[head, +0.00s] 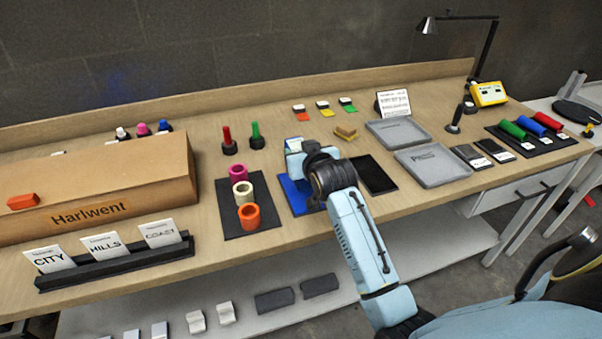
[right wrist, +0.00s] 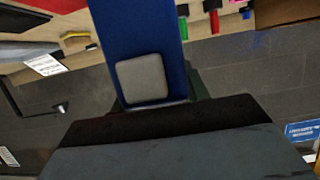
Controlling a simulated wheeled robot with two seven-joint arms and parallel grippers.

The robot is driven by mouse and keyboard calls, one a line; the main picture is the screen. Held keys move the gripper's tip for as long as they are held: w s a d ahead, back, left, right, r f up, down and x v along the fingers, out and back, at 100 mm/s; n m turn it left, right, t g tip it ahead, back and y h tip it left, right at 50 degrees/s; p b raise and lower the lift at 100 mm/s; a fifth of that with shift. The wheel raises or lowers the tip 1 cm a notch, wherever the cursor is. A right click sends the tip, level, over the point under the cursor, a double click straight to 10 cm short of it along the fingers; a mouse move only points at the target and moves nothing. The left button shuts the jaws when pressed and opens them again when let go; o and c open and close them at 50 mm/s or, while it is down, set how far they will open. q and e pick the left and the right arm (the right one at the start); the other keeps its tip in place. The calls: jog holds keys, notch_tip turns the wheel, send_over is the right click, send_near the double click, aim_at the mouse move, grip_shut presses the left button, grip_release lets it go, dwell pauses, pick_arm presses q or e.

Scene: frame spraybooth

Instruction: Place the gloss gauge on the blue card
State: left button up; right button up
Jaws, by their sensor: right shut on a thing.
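The blue card (head: 297,198) lies flat on the bench, partly covered by my right arm. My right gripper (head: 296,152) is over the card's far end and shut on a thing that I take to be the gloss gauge. My own wrist hides most of that thing in the head view. In the right wrist view a deep blue body (right wrist: 135,30) with a grey rounded square is close to the camera; I take it for the gauge. I cannot tell whether it touches the card. My left gripper is not in view.
A dark mat with pink, cream and orange rings (head: 246,215) lies left of the card. Red and green upright pieces (head: 256,138) stand behind left. Grey trays (head: 433,165) lie farther right.

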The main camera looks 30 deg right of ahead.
notch_tip(320, 180, down, 4)
jog(key=shift+r+b, duration=0.1)
jog(key=shift+b, duration=0.25)
jog(key=shift+f, duration=0.35)
jog(key=shift+f, duration=0.1)
jog(key=o, duration=1.3)
